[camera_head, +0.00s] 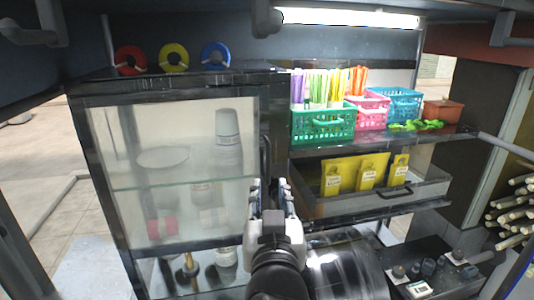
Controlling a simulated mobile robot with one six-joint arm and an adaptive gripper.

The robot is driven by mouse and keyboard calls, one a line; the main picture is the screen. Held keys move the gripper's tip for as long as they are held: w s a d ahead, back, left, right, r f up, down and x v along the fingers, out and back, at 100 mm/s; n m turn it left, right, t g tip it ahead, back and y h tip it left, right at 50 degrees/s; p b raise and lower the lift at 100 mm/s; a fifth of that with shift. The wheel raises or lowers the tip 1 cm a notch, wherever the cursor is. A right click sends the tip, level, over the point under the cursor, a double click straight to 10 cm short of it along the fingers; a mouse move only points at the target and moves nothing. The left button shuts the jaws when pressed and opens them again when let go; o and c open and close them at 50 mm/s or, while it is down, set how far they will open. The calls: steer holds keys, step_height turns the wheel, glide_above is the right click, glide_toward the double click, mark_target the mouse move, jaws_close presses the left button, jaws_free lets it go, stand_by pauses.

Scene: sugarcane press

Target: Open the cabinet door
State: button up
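The cabinet (105,90) stands at the left, with a black frame and a glass door (125,165) that looks closed. Through the glass I see blurred shelves with cups and a round dish. A dark vertical handle (266,155) is at the door's right edge. My gripper (270,187) is in front of the cabinet's right edge, with its fingertips just below the handle in the picture. Its two fingers are apart and nothing shows between them. I cannot tell whether it touches the handle.
Right of the cabinet, a drawer (420,188) with yellow packets is open. Above it, a shelf holds a green basket (322,125) of straws, a pink basket (372,110) and a blue basket (405,103). Colored rings (173,58) stand on the cabinet top. Sugarcane (515,215) is at far right.

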steer(key=p, duration=0.6)
glide_toward(268, 164)
steer(key=w, duration=1)
steer(key=shift+w+f+p, duration=0.1)
steer(key=shift+w+p, duration=0.25)
steer(key=shift+p, duration=0.05)
steer(key=shift+c, duration=0.5)
jaws_close()
